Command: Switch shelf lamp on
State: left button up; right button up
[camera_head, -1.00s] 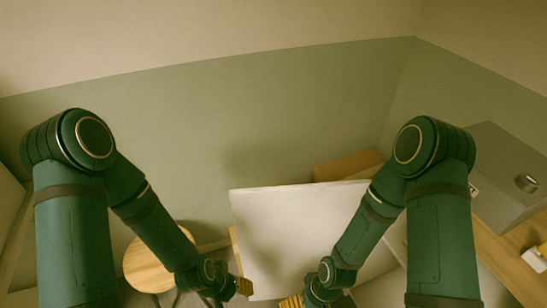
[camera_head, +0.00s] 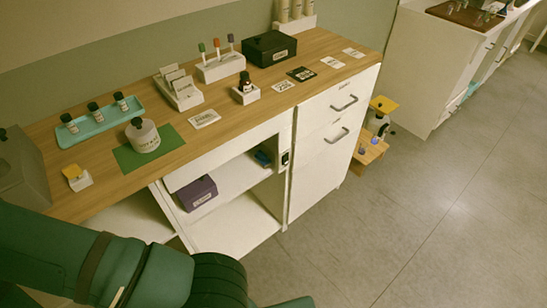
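An open shelf (camera_head: 242,222) sits under the wooden counter, left of a white drawer unit. A small dark switch-like plate (camera_head: 285,158) is on the front edge of the upright panel at the shelf's right side. I cannot tell whether it is the lamp's switch, and no lamp is clearly visible. The shelf holds a purple box (camera_head: 198,193) and a small blue item (camera_head: 263,157). Neither gripper is in view. Only a green arm of mine crosses the bottom left.
The counter (camera_head: 230,130) carries a teal tray (camera_head: 101,121) with bottles, a white jar (camera_head: 143,136) on a green mat, card holders and a black box (camera_head: 270,48). A small wooden stool (camera_head: 370,148) stands right of the drawers. The floor at right is clear.

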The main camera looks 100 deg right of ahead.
aim_at(285, 160)
jog(key=z, duration=3.55)
